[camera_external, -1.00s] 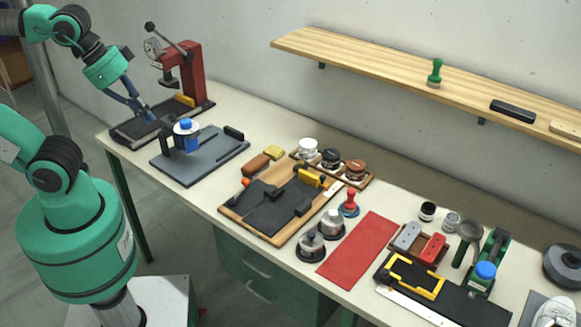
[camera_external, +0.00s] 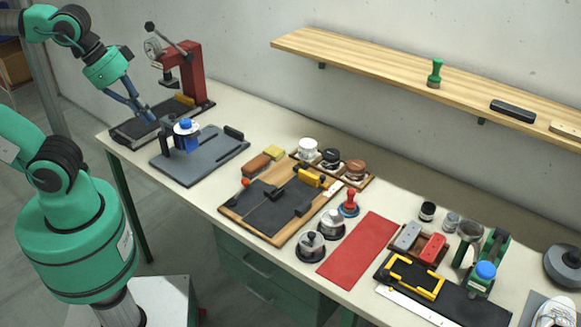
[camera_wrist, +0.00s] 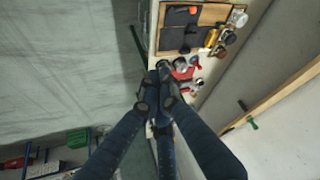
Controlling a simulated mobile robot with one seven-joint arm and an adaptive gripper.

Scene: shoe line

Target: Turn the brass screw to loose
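I cannot make out a brass screw for certain in either view. The red press (camera_external: 188,68), with a dial and a black-knobbed lever, stands at the far left of the table, a small yellow piece low on its front.
A grey plate with a blue-capped item (camera_external: 184,137) sits just right of my gripper. A wooden board (camera_external: 233,208), several jars, a red mat (camera_external: 360,250) and a black fixture with a yellow frame (camera_external: 437,290) stand farther right. A wooden shelf (camera_external: 390,68) runs along the wall.

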